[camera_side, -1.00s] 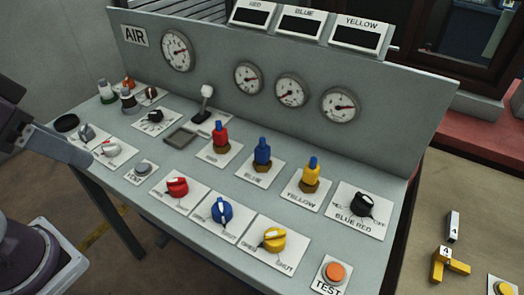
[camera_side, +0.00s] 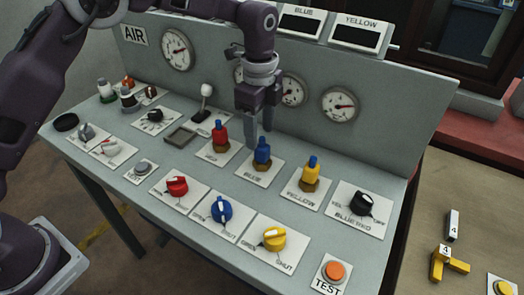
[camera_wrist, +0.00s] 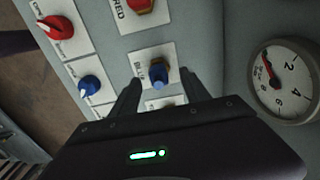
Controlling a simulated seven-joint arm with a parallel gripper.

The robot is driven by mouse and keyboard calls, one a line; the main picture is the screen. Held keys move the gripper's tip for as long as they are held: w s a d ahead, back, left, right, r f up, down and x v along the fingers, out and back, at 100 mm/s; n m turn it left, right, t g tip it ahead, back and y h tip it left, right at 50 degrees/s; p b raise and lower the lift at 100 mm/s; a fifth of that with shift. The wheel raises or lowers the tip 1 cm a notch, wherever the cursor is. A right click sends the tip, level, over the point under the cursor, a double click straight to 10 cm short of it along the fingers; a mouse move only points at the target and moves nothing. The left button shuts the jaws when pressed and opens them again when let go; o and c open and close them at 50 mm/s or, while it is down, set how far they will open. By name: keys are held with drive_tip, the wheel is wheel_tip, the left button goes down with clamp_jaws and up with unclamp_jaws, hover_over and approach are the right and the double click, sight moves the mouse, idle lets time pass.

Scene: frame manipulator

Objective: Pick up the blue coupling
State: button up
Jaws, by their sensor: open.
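The blue coupling (camera_side: 262,151) stands upright on a brass base on its white label plate, between the red coupling (camera_side: 220,134) and the yellow coupling (camera_side: 310,173). My gripper (camera_side: 260,138) points down over the panel, its fingers around or just behind the blue coupling; the side view does not settle the depth. In the wrist view the blue coupling (camera_wrist: 158,74) shows between the two open fingers (camera_wrist: 158,88), near their tips. I cannot tell whether a finger touches it. The gripper is open.
The upright gauge board (camera_side: 400,140) stands close behind my gripper. In front are the red knob (camera_side: 177,186), blue knob (camera_side: 222,209) and yellow knob (camera_side: 273,238). A black selector knob (camera_side: 361,203) is to the right and a lever (camera_side: 205,100) to the left.

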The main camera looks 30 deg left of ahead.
sight(262, 145)
drive_tip(key=f, duration=0.5)
drive_tip(key=shift+s+d+f, duration=0.2)
drive_tip(key=shift+d+f, duration=0.05)
drive_tip(key=shift+d, duration=0.15)
clamp_jaws()
